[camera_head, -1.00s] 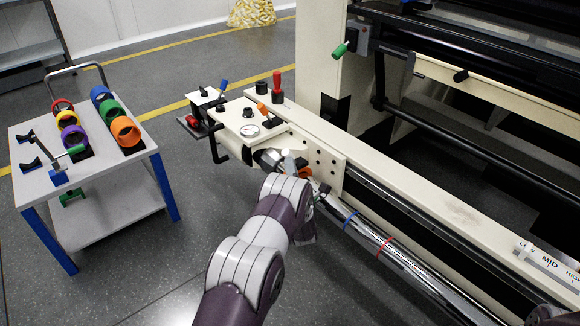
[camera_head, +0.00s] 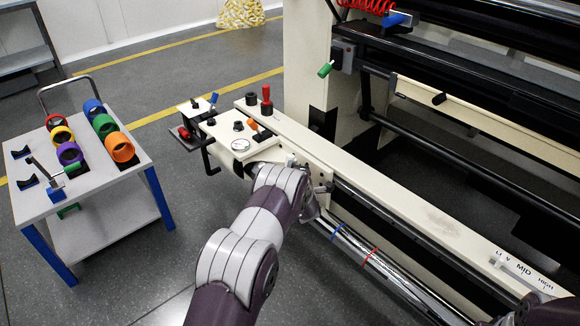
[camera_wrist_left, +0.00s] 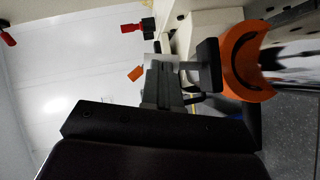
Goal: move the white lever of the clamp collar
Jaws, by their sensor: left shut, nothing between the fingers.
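In the wrist view an orange collar (camera_wrist_left: 248,62) sits around a shiny chrome bar (camera_wrist_left: 295,62) at the right. My left gripper (camera_wrist_left: 188,76) is shut and empty, just left of the collar; I cannot tell whether it touches it. In the head view my own arm covers the gripper and the collar. The chrome bar (camera_head: 347,247) runs down to the right from behind my wrist. I cannot make out the white lever for certain in either current view. My right gripper is not in view.
The cream machine rail (camera_head: 415,210) runs beside the bar. A cart (camera_head: 95,190) with coloured rings stands at the left. Grey floor (camera_head: 150,285) is clear between cart and machine.

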